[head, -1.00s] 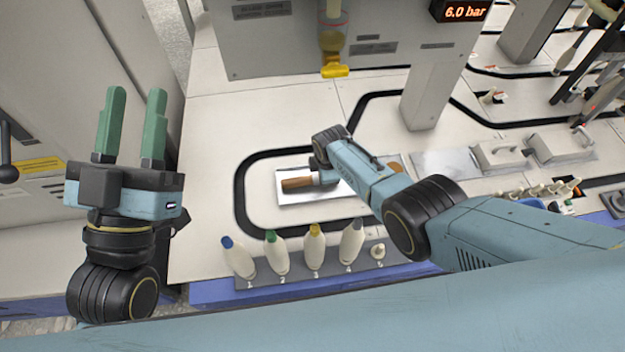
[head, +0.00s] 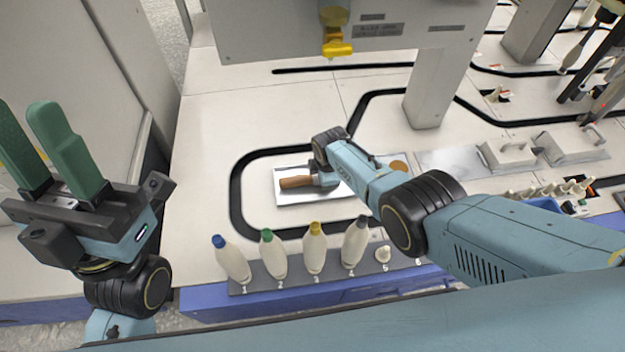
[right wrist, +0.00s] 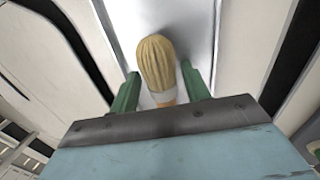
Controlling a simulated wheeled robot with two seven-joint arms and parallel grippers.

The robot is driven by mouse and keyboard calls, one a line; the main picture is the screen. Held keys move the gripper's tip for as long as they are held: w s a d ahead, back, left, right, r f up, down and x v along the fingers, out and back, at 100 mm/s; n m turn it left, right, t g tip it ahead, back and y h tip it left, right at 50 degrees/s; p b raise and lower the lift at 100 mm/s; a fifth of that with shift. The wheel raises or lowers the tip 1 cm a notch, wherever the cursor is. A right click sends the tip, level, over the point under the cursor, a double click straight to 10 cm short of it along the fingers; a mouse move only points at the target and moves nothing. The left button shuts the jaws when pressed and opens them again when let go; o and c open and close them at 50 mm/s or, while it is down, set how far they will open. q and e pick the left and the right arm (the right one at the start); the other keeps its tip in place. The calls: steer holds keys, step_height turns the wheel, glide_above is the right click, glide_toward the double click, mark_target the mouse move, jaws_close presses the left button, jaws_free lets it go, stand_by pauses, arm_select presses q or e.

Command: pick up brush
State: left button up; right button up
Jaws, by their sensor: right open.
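The brush lies on a pale metal tray (head: 290,199). In the head view its brown handle (head: 297,182) sticks out to the left of my right wrist; the rest is hidden by the arm. In the right wrist view its tan bristle head (right wrist: 155,62) and a bit of orange-brown handle sit between the two green fingers of my right gripper (right wrist: 160,82). Those fingers are apart, with a gap at each side of the brush. My left gripper (head: 24,112) is raised at the far left, its green fingers apart and empty.
A brown round thing (head: 398,166) is at the tray's right end. A grey post (head: 433,90) rises behind. The table left of the tray is clear.

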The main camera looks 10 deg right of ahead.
steer(key=c, duration=0.8)
